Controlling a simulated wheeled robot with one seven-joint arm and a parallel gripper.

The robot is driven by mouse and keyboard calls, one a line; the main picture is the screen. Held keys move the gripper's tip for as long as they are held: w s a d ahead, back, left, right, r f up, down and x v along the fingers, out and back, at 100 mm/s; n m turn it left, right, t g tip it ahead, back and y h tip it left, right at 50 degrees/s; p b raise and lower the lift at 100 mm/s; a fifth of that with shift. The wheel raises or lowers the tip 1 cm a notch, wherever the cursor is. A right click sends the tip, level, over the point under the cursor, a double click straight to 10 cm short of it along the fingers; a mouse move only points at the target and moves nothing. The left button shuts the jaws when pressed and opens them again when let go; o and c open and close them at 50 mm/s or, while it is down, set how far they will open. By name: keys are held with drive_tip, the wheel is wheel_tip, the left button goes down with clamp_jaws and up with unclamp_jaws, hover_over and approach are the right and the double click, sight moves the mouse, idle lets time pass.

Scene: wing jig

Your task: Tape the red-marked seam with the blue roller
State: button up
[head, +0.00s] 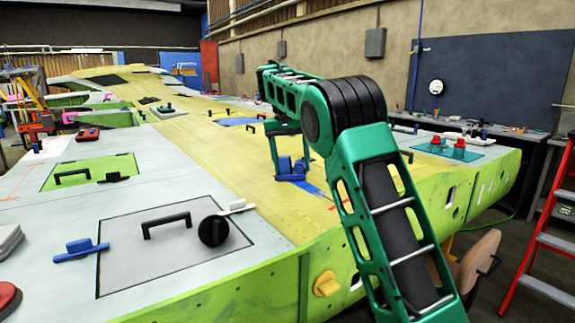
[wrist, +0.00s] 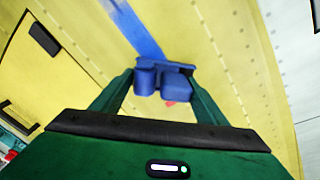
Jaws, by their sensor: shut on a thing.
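My gripper (head: 290,168) is shut on the blue roller (head: 291,170), low over the yellow wing skin beyond my arm's elbow. In the wrist view the blue roller (wrist: 163,80) sits between the two green fingers. A strip of blue tape (wrist: 134,28) runs along the skin from the roller to the top of the wrist view. It also shows in the head view (head: 310,187), beside the roller. A small bit of red mark (wrist: 170,103) shows just below the roller. Whether the roller touches the skin is hard to tell.
A grey panel (head: 130,265) with a black handle, a black round knob and a blue tool (head: 80,249) lies at left. Teal-based red items (head: 459,150) stand on the wing's right side. A red ladder (head: 548,240) stands at far right.

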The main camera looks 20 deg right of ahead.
drive_tip(key=shift+s+d+f, duration=0.1)
drive_tip(key=shift+s+d, duration=0.2)
drive_tip(key=shift+s, duration=1.3)
drive_tip(key=shift+s+d+r, duration=0.1)
drive_tip(key=shift+s+d, duration=0.25)
drive_tip(key=shift+s, duration=1.2)
drive_tip(key=shift+s+d+f, duration=0.1)
drive_tip(key=shift+s+d, duration=0.2)
drive_tip(key=shift+s, duration=1.3)
drive_tip(key=shift+s+d, duration=0.3)
drive_tip(key=shift+s, duration=1.35)
drive_tip(key=shift+s+d, duration=0.35)
drive_tip(key=shift+s, duration=1.3)
drive_tip(key=shift+s+d, duration=0.3)
drive_tip(key=shift+s, duration=1.35)
wheel_tip(320, 180, up, 6)
drive_tip(key=shift+a, duration=0.45)
drive_tip(key=shift+s+a+r, duration=0.1)
drive_tip(key=shift+a+r, duration=0.05)
drive_tip(key=shift+r, duration=0.55)
drive_tip(key=shift+a+r, duration=0.1)
drive_tip(key=shift+r, duration=0.6)
